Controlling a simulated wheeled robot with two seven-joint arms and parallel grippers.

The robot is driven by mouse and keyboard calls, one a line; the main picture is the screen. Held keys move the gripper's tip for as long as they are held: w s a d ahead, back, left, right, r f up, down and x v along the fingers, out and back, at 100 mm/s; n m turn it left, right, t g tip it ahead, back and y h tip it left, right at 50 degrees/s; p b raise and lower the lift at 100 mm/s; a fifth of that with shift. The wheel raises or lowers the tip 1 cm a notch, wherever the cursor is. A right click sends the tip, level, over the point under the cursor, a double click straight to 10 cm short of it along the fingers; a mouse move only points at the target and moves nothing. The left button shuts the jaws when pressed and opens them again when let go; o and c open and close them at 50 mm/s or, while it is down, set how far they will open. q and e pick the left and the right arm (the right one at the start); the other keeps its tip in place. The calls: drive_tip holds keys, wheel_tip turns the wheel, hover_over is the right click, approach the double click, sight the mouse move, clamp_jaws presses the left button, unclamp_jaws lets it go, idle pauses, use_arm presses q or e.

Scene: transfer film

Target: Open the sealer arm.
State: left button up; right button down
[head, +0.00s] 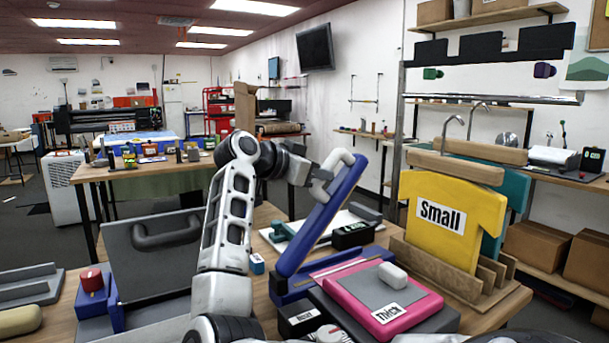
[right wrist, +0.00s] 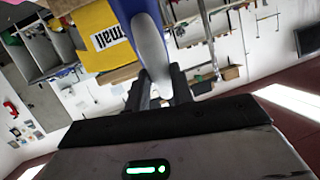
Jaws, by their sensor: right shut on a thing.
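The sealer is blue, with a base (head: 284,290) on the wooden table. Its long blue sealer arm (head: 322,222) is raised and tilted steeply up to the right, well clear of the base. A pale grey loop handle (head: 338,160) sits near its upper end. My right gripper (head: 312,174) is at this handle and shut on it. In the right wrist view, the dark fingers of my right gripper (right wrist: 167,88) stand on both sides of the grey handle (right wrist: 152,52), with the blue arm (right wrist: 130,12) behind. My left gripper is out of view.
A pink pad marked "Thick" (head: 382,300) lies right of the sealer. A yellow shirt-shaped board marked "Small" (head: 455,215) stands in a wooden rack behind it. A grey heat-press-like plate (head: 150,262) is on the left. A black labelled box (head: 352,235) sits close behind the arm.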

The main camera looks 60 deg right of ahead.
idle(0.3)
drive_tip(key=c, duration=1.2)
unclamp_jaws()
drive_tip(key=shift+a, duration=0.1)
drive_tip(key=shift+w+a+r, duration=0.15)
drive_tip(key=shift+w+a, duration=0.05)
drive_tip(key=shift+a, duration=0.25)
drive_tip(key=b+v, duration=0.2)
drive_tip(key=v, duration=1.3)
drive_tip(key=shift+s+d, duration=0.1)
